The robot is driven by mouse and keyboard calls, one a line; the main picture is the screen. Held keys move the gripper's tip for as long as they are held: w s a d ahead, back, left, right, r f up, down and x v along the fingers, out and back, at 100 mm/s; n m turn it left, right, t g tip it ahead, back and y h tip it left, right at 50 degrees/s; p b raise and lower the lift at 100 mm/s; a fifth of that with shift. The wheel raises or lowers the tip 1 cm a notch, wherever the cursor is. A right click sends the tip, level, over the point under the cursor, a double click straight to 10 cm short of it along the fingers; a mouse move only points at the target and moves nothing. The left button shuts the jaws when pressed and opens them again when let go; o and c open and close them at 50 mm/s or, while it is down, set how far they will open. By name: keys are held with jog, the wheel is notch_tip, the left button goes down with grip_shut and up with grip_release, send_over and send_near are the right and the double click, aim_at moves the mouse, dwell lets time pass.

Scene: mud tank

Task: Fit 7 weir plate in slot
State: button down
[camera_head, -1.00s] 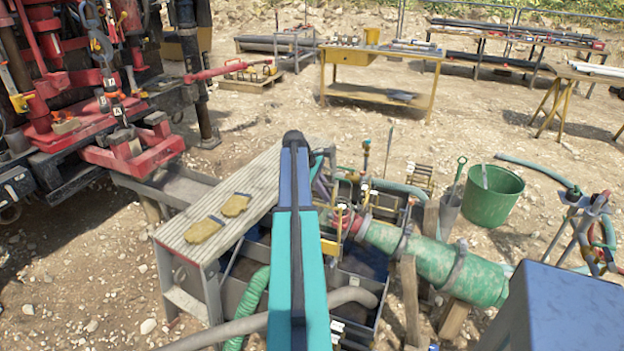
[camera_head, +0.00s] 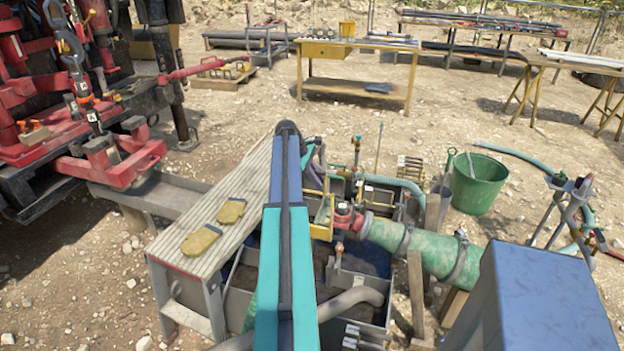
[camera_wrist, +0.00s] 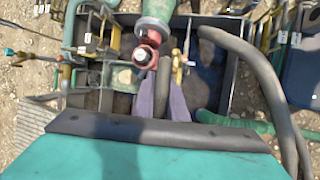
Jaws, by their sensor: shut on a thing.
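My gripper (camera_wrist: 152,105) shows in the wrist view as two purple-grey fingers beyond the teal link. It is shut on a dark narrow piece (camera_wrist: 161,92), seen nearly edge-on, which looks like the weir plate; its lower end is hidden. The fingers are over the open grey mud tank (camera_wrist: 221,100), near a red pipe coupling (camera_wrist: 147,52). In the head view my blue and teal arm covers much of the tank (camera_head: 240,300), and I cannot make out the fingers there. The slot cannot be made out clearly, nor whether the plate touches it.
A green pipe (camera_head: 430,250) runs right from the red coupling. A grey hose (camera_head: 350,300) arches over the tank's near part. A ribbed walkway with two yellow gloves (camera_head: 202,240) borders the left. A green bucket (camera_head: 478,185) stands beyond on gravel.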

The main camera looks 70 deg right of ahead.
jog(key=shift+w, duration=0.15)
jog(key=shift+f, duration=0.1)
notch_tip(320, 180, down, 10)
jog(key=b, duration=0.7)
dwell(0.4)
jog(key=shift+p, duration=0.4)
dwell(0.4)
jog(key=shift+f, duration=0.25)
notch_tip(320, 180, down, 10)
jog(key=b, duration=0.2)
jog(key=shift+f, duration=0.25)
dwell(1.8)
jog(key=shift+f+b, duration=0.1)
jog(key=shift+b, duration=0.2)
